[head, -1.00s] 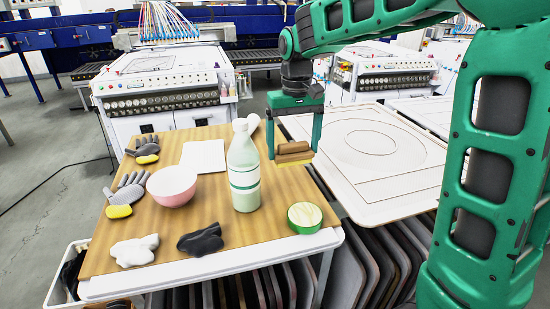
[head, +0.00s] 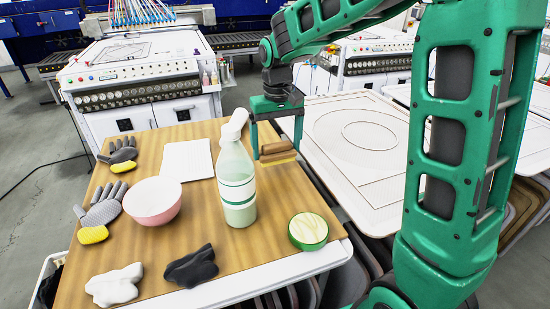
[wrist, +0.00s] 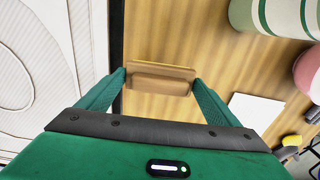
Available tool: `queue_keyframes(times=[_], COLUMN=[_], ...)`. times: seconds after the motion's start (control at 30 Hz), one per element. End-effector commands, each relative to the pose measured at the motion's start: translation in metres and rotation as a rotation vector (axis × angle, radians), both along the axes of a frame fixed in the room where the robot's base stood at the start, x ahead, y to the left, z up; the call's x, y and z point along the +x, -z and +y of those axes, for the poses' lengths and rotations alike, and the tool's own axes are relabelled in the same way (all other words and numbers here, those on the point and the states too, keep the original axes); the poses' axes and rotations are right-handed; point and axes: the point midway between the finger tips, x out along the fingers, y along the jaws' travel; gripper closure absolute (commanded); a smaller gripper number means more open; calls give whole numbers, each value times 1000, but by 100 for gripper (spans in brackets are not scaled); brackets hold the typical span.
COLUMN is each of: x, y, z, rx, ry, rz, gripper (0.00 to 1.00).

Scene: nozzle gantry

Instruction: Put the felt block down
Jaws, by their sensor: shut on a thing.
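The felt block (head: 277,153) is brown on top with a tan-yellow lower layer. It also shows in the wrist view (wrist: 160,78), between the two green fingers. My gripper (head: 278,145) is shut on the block, one finger at each end, at the right edge of the wooden table (head: 140,235). In the wrist view my gripper (wrist: 158,82) has the table's wood grain below it. I cannot tell whether the block touches the wood.
A bottle (head: 236,180) stands just left of the block, with a white object (head: 235,122) behind it. A pink bowl (head: 152,200), a white sheet (head: 187,159), gloves (head: 101,212) and dark (head: 191,267) and white cloths (head: 114,286) lie further left.

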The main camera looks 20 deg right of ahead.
Motion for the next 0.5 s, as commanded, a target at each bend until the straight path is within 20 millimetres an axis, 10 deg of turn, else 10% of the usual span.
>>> queue_keyframes(times=[0.5], x=[0], y=[39], z=[3], rx=[0], ry=[-4], rz=[0], gripper=[32])
